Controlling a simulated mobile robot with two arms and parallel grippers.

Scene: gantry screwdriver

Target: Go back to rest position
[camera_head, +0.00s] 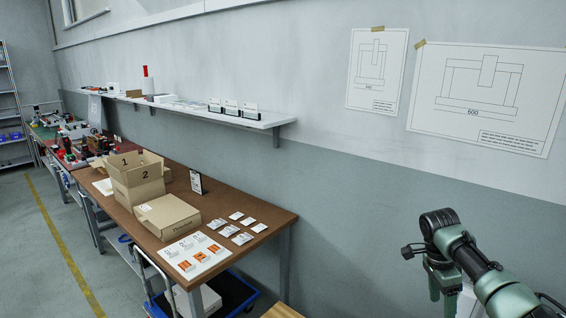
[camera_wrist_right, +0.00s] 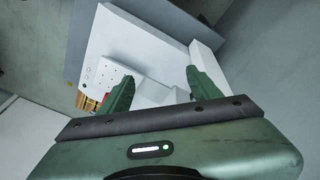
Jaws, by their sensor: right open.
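My right arm comes in at the lower right of the head view, in front of the bare grey wall. Its green gripper (camera_head: 441,284) points down there, with its lower end near the bottom edge of the picture. In the right wrist view the two green fingers of the gripper (camera_wrist_right: 160,88) stand wide apart with nothing held between them. A white block-like object (camera_wrist_right: 125,45) lies beyond the fingers; I cannot tell what it is. My left gripper is in neither view.
A brown workbench (camera_head: 272,222) along the wall carries open cartons (camera_head: 138,180), a closed carton (camera_head: 168,216) and several small packets (camera_head: 228,231). A white shelf (camera_head: 235,116) juts from the wall above. A blue-decked cart (camera_head: 232,291) stands under the bench. Floor at left is clear.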

